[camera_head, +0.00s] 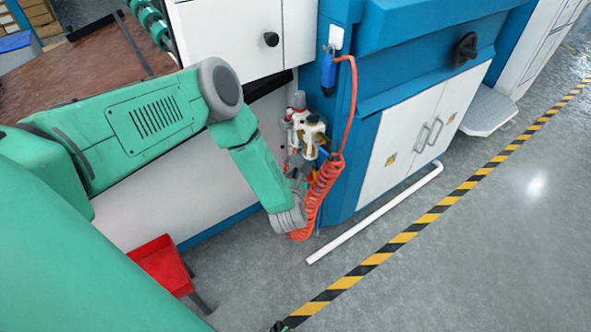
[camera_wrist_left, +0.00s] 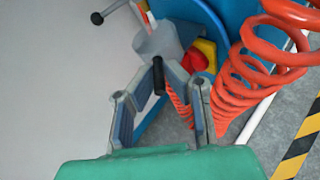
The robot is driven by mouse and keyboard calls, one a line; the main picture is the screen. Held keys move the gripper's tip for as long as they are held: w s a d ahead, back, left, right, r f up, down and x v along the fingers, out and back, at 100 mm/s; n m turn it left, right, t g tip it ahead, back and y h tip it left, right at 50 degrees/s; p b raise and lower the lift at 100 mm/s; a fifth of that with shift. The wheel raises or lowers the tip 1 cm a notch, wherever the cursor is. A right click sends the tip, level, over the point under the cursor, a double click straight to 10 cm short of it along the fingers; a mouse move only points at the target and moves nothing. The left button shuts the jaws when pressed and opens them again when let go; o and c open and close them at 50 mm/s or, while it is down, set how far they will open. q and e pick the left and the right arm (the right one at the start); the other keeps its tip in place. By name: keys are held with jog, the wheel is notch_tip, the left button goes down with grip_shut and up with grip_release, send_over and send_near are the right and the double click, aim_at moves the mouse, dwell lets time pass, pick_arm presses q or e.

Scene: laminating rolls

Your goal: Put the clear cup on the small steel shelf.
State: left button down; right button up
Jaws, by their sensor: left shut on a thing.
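My left gripper (camera_head: 301,178) reaches down in front of the air-service unit (camera_head: 303,128) beside the blue machine. In the left wrist view its fingers (camera_wrist_left: 158,78) come together on a small dark upright piece (camera_wrist_left: 159,72). A grey cylinder (camera_wrist_left: 158,40) of the unit lies just beyond the fingertips; I cannot tell whether they touch. I cannot make out a clear cup or a small steel shelf in either view. My right gripper is not seen.
A coiled orange hose (camera_head: 318,195) hangs close to the right of my left gripper. A white pipe (camera_head: 375,213) runs along the floor. A red stand (camera_head: 160,264) is at the lower left. Grey floor (camera_head: 450,265) is open beyond the striped tape (camera_head: 400,238).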

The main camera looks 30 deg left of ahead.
aim_at(295, 171)
pick_arm(q)
jog(key=w, duration=0.1)
jog(key=w+a, duration=0.1)
jog(key=w+b, duration=0.1)
jog(key=shift+w+a+r, duration=0.1)
jog(key=shift+w+a, duration=0.2)
jog(key=shift+s+d+f+b, duration=0.1)
jog(key=shift+f+b, duration=0.25)
jog(key=c, duration=1.6)
grip_release()
jog(key=shift+s+r, duration=0.1)
